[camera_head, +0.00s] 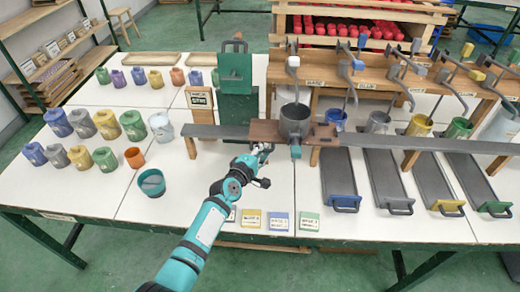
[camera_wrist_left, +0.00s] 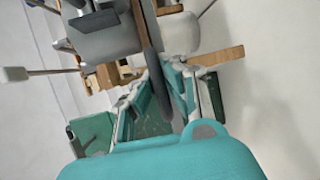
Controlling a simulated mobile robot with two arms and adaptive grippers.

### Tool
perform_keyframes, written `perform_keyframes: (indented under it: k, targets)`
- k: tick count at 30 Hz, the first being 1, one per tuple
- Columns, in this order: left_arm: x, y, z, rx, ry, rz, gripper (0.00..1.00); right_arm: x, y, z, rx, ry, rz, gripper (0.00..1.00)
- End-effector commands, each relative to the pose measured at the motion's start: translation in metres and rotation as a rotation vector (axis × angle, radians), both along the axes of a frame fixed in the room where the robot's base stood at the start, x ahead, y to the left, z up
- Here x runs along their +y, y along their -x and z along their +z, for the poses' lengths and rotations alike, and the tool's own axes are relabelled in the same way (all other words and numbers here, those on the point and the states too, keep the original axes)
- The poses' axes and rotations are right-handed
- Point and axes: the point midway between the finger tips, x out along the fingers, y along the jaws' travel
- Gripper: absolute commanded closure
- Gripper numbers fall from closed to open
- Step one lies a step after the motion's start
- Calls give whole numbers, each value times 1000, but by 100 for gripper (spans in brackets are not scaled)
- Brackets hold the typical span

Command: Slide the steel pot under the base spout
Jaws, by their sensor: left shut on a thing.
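The steel pot (camera_head: 295,121) stands upright on a brown carriage (camera_head: 264,133) on the dark rail (camera_head: 215,132). It also shows in the left wrist view (camera_wrist_left: 112,45), at the upper left. My left gripper (camera_head: 268,149) is left of the pot, in front of the rail. In the wrist view its fingers (camera_wrist_left: 165,85) flank a dark bar (camera_wrist_left: 157,80). My right gripper is not in view.
More pots stand right of the steel pot, under other spouts. Dark trays with coloured handles (camera_head: 342,180) lie in front of the rail. A teal cup (camera_head: 152,183) and several coloured jars (camera_head: 58,123) stand at the left.

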Motion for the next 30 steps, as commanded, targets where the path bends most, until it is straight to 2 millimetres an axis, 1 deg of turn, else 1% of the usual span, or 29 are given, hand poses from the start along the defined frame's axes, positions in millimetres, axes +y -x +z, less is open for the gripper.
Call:
perform_keyframes:
  k: [5, 6, 12, 13, 19, 23, 26, 30]
  targets:
    - [0, 0, 2, -1, 8, 2, 100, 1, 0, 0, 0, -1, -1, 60]
    - [0, 0, 2, 0, 9, 2, 93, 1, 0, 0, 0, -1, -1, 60]
    - [0, 0, 1, 1, 6, 1, 67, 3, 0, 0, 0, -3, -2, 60]
    - [0, 0, 1, 0, 5, 1, 65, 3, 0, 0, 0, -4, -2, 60]
    - [0, 0, 0, 1, 4, 1, 65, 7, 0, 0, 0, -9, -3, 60]
    - [1, 3, 0, 2, 5, 0, 65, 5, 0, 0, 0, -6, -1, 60]
    - [4, 11, 2, 2, 7, 0, 65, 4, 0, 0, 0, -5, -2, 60]
    - [15, 31, 6, 2, 5, 3, 65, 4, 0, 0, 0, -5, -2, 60]
